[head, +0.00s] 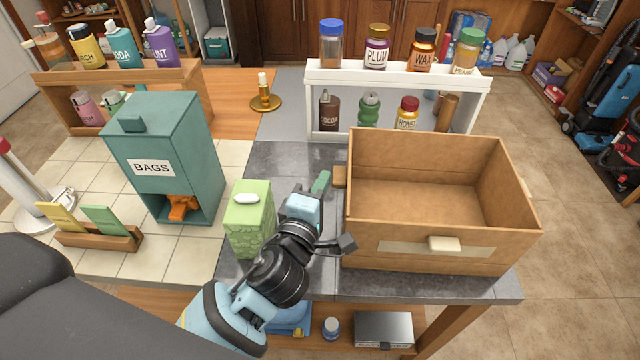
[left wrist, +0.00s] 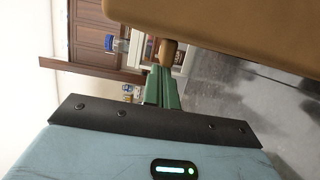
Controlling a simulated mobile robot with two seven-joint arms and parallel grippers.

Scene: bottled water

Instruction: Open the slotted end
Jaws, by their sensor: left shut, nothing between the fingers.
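An open-topped tan box (head: 440,255) stands on the dark grey counter. Its left end carries a brown wooden knob (head: 340,176); its front carries a pale strip (head: 390,247) and a cream knob (head: 443,243). I cannot make out a slot on either side. My left gripper (head: 321,182) has green fingers, shut and empty, just left of the brown knob. In the left wrist view the shut fingers (left wrist: 162,88) point toward the knob (left wrist: 168,53), which shows just past their tips under the box edge (left wrist: 230,30). I cannot tell whether they touch. My right gripper is not in view.
A green carton (head: 249,220) stands close left of my left gripper. A teal BAGS dispenser (head: 165,150) stands farther left. A white shelf (head: 395,75) with bottles and jars stands behind the box. A brass candle holder (head: 264,98) is at the back. Floor is free to the right.

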